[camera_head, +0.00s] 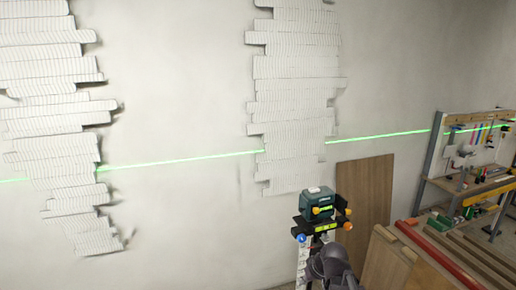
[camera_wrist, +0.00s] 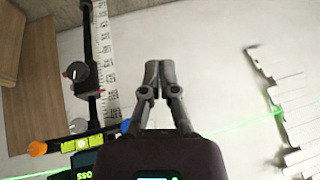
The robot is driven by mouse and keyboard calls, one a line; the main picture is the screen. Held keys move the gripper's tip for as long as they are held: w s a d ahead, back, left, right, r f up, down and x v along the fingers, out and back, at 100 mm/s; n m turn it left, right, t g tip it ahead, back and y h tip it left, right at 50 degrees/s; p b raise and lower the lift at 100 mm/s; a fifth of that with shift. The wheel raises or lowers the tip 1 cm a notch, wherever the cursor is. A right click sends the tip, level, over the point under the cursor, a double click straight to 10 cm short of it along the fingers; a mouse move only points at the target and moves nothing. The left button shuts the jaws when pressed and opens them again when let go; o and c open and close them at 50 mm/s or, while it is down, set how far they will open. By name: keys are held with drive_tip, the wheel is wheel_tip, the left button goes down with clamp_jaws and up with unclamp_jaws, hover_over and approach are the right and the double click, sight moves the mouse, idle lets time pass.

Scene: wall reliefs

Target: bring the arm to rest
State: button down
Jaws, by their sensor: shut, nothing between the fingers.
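My gripper (camera_wrist: 158,70) is shut and empty in the wrist view, its two dark fingers together at the tips. It is beside a white measuring staff (camera_wrist: 101,60) with black graduations, apart from it. The laser level (camera_head: 318,203), teal and black with orange knobs and a yellow vial, sits on a black mount in front of the wall in the head view. Part of it shows at the lower left of the wrist view (camera_wrist: 85,160). A dark part of my arm shows at the bottom of the head view, just below the level; my fingertips cannot be made out there.
A green laser line (camera_head: 185,161) crosses the pale wall. Two white ribbed reliefs, left (camera_head: 50,90) and middle (camera_head: 293,100), are on the wall. A brown board (camera_head: 364,190) leans there. Stacked wood (camera_head: 425,255) and a workbench with tools (camera_head: 470,165) stand at right.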

drive_tip(key=s+d+f+m+g+h+b, duration=0.2)
drive_tip(key=s+f+m+g+h+b, duration=0.1)
drive_tip(key=s+f, duration=0.4)
drive_tip(key=s+b, duration=0.1)
drive_tip(key=s, duration=0.2)
drive_tip(key=shift+s+f+g+h, duration=0.2)
drive_tip(key=shift+s+g+h, duration=0.05)
drive_tip(key=shift+g+h, duration=0.15)
idle(0.4)
